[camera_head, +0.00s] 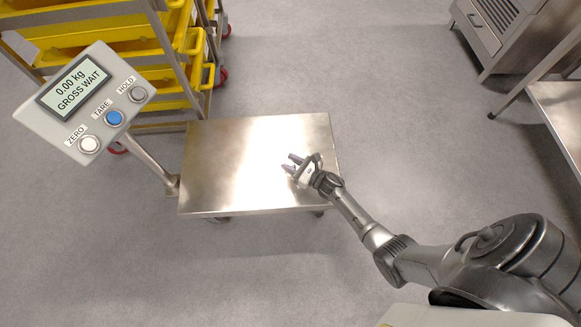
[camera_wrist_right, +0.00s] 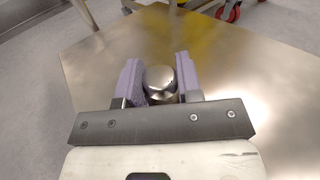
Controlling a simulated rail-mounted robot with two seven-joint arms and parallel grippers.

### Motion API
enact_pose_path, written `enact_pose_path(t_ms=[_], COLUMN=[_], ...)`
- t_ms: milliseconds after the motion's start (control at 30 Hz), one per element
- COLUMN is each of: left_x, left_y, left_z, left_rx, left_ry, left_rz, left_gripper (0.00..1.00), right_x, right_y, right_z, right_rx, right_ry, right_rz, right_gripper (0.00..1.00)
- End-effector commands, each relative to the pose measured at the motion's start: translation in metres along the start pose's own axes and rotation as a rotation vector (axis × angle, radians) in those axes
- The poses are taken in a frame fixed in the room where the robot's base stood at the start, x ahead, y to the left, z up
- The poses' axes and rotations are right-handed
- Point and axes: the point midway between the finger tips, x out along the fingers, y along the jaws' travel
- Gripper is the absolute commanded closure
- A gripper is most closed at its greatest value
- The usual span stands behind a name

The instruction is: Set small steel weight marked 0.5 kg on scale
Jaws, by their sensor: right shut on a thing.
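The scale's steel platform (camera_head: 240,150) stands in the middle of the head view, and it also fills much of the right wrist view (camera_wrist_right: 105,60). Its display (camera_head: 75,88) reads 0.00 kg, GROSS WAIT. My right gripper (camera_head: 292,163) is over the right part of the platform. In the right wrist view its two purple fingers (camera_wrist_right: 160,82) are shut on the small steel weight (camera_wrist_right: 160,77), a shiny rounded knob. The weight's marking does not show. I cannot tell whether the weight touches the platform. My left gripper is not in view.
A rack with yellow trays (camera_head: 105,55) stands behind the scale on the left. The display sits on a post (camera_head: 150,160) at the platform's left edge. A steel cabinet (camera_head: 500,30) and a steel table (camera_head: 560,110) stand at the right.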

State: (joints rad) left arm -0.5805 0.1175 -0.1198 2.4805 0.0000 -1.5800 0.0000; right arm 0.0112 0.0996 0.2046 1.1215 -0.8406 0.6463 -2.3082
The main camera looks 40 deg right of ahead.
Motion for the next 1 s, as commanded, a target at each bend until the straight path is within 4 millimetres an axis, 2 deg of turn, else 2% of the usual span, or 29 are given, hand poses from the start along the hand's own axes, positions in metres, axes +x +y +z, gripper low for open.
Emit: enact_pose_path(t_ms=[33, 100, 200, 667, 700, 933, 1000], left_x=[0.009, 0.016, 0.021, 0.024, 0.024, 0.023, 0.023], left_y=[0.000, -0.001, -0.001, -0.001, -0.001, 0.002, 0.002], left_z=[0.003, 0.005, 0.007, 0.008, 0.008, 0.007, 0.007], left_rx=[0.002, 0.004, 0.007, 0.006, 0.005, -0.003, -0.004], left_ry=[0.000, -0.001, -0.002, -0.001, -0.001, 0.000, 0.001], left_rz=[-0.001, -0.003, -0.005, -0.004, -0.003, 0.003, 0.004], left_gripper=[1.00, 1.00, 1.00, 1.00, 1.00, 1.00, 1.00], right_x=[0.001, 0.001, 0.001, 0.001, 0.000, 0.000, 0.000], right_y=[0.000, 0.000, 0.000, 0.000, 0.000, 0.000, 0.000], right_z=[-0.011, -0.021, -0.028, -0.031, -0.032, -0.031, -0.031], right_rx=[0.002, 0.003, 0.001, 0.000, 0.001, 0.001, 0.001], right_ry=[-0.002, -0.002, -0.003, -0.003, 0.000, 0.000, 0.000], right_rz=[-0.001, -0.001, 0.000, 0.001, 0.000, 0.000, 0.000], right_gripper=[1.00, 1.00, 1.00, 1.00, 0.66, 0.44, 0.42])
